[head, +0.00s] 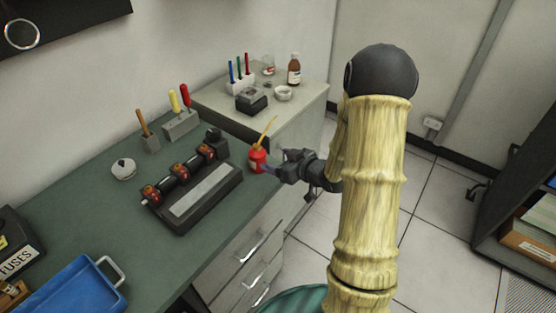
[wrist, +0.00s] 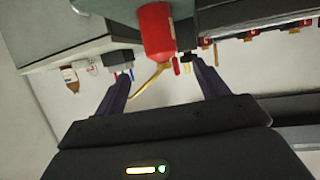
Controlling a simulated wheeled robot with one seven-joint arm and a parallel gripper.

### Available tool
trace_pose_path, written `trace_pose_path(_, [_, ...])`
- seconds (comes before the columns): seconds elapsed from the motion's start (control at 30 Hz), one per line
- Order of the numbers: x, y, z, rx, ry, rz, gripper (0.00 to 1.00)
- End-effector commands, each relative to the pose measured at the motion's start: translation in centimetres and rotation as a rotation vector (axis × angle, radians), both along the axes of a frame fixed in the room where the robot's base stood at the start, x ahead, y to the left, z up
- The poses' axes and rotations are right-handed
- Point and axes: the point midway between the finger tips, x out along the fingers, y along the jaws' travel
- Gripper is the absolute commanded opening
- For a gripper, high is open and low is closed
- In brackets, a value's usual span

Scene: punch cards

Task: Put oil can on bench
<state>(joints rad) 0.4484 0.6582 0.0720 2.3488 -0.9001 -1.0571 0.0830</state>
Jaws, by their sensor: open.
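The oil can (head: 257,159) is red with a thin yellow spout leaning up to the right. It appears to stand upright at the right end of the green-topped bench (head: 95,205), close to its edge. My gripper (head: 274,161) is open just to the right of the can, level with its body. In the wrist view, which looks upside down, the can (wrist: 156,30) lies between the lines of my two spread fingers (wrist: 160,72), around or just beyond the tips. I see no finger pressing on it. Its base contact is hard to make out.
A black device with a row of red-banded parts (head: 192,185) stands left of the can. Behind are a screwdriver block (head: 181,125) and a grey cabinet (head: 220,104) with bottles and a pen holder. A blue tray (head: 75,285) is front left. Bare bench lies left of the device.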

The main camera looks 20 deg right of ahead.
Motion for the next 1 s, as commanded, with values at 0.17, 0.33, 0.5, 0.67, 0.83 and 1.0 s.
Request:
trace_pose_path(0.17, [0.0, 0.2, 0.1, -0.011, 0.009, -0.004, 0.73])
trace_pose_path(0.33, [-0.4, 0.2, 0.5, -0.100, 0.095, -0.064, 0.73])
trace_pose_path(0.5, [-2.7, -0.1, 1.3, -0.219, 0.268, -0.187, 0.73])
trace_pose_path(0.67, [-6.8, 0.1, 2.3, -0.276, 0.455, -0.305, 0.73])
trace_pose_path(0.83, [-12.7, 1.5, 3.5, -0.278, 0.669, -0.394, 0.73])
trace_pose_path(1.0, [-18.3, 3.7, 4.5, -0.240, 0.856, -0.429, 0.73])
